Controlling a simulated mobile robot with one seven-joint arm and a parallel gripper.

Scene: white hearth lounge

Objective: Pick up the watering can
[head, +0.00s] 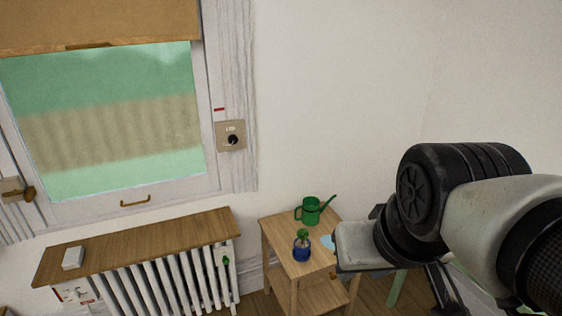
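The green watering can (311,211) stands upright on the top of a small wooden side table (279,243), toward its back edge. Its spout points up to the right. My gripper (345,252) is at the right of the table, in front of and to the right of the can, and apart from it in the picture. Its grey body shows, but its fingers cannot be made out, so I cannot tell whether it is open or shut. It partly covers the table's right side.
A blue pot with a small green plant (302,251) stands on the table in front of the can. A light blue flat thing (327,242) lies beside it, partly hidden. To the left are a white radiator (185,278) under a wooden shelf (150,243) and a window (110,120).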

